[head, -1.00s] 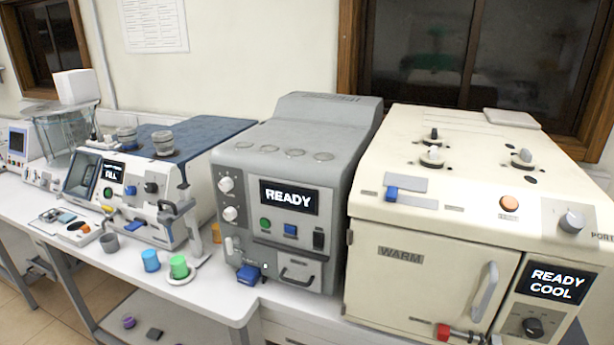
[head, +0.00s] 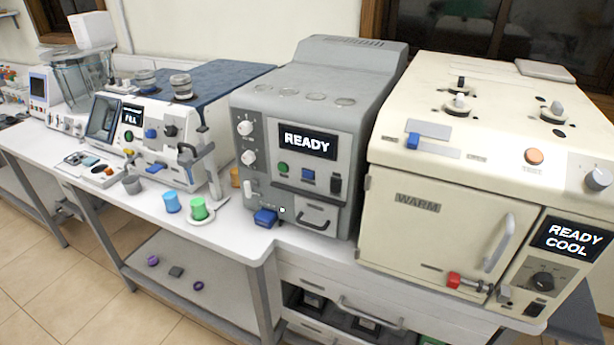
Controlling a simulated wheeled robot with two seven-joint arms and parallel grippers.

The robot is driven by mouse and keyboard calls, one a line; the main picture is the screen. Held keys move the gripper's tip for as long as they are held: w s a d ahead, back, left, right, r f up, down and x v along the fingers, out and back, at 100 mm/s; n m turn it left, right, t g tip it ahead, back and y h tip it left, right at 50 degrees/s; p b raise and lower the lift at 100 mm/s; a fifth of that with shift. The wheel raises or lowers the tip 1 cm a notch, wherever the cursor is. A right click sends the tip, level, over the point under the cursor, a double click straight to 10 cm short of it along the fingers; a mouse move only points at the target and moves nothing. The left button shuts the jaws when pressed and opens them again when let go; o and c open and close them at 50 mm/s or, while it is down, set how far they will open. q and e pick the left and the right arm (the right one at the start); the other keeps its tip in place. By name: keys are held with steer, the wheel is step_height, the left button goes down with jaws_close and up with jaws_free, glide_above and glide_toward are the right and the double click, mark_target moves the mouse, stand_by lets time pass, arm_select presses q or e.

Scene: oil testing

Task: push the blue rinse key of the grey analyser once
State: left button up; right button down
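The grey analyser (head: 320,85) stands on the white bench in the middle of the head view. Its dark display (head: 307,141) reads READY. A small blue key (head: 308,175) sits below the display, between a green key (head: 283,168) on its left and a black switch (head: 335,185) on its right. Another blue part (head: 265,218) is at the analyser's lower left foot. Neither of my grippers shows in the head view.
A cream oven-like unit (head: 430,245), marked WARM, stands close on the right. A white and blue instrument (head: 150,115) stands on the left. Blue (head: 171,203) and green (head: 199,209) cups are near the bench front. Tiled floor (head: 60,290) is clear at lower left.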

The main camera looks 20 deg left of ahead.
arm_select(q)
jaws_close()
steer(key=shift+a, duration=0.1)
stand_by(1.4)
